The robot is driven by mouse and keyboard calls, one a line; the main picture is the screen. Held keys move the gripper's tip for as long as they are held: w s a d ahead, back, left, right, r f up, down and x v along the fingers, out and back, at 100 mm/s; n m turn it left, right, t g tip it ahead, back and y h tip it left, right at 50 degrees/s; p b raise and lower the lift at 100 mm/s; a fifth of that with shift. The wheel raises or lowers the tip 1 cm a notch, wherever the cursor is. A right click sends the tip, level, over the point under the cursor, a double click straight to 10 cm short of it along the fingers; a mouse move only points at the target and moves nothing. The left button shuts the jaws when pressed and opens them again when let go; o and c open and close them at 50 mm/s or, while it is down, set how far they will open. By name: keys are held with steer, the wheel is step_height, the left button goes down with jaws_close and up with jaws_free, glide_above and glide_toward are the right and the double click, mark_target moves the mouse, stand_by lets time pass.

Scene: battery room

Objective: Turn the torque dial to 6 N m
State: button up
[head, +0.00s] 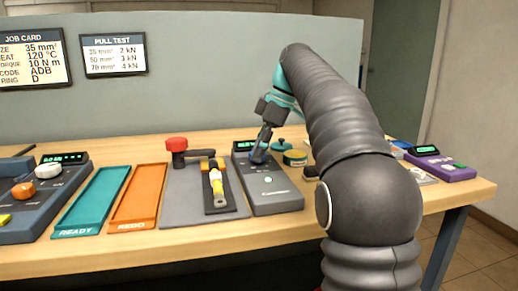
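My gripper (260,153) points down at the back part of a grey device (275,190) on the bench. Its dark fingers overlap the device's top, just in front of a small lit display (244,145). A torque dial cannot be made out for certain; any knob under the fingertips is hidden by them. I cannot tell whether the fingers touch the device or whether they are open or shut. The display's digits are too small to read. A round button glows on the device's top. The job card (33,60) on the wall shows 10 N m for torque.
A grey mat with a red-knobbed tool (177,145) and a yellow-and-white piece (217,187) lies left of the device. Orange (140,226) and teal (92,200) trays lie further left, then a knobbed control box (75,185). A purple device (452,172) stands right.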

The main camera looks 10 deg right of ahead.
steer(key=shift+o, duration=1.1)
steer(key=shift+r, duration=0.1)
steer(key=shift+d+r, duration=0.15)
steer(key=shift+r, duration=0.1)
steer(key=shift+s+d+r, duration=0.25)
steer(key=shift+d+r, duration=0.8)
steer(key=shift+d, duration=0.05)
steer(key=s+d, duration=0.1)
steer(key=d, duration=0.6)
steer(key=s+d, duration=0.1)
steer(key=d, duration=0.2)
steer(key=shift+s+d, duration=0.2)
steer(key=shift+s, duration=0.15)
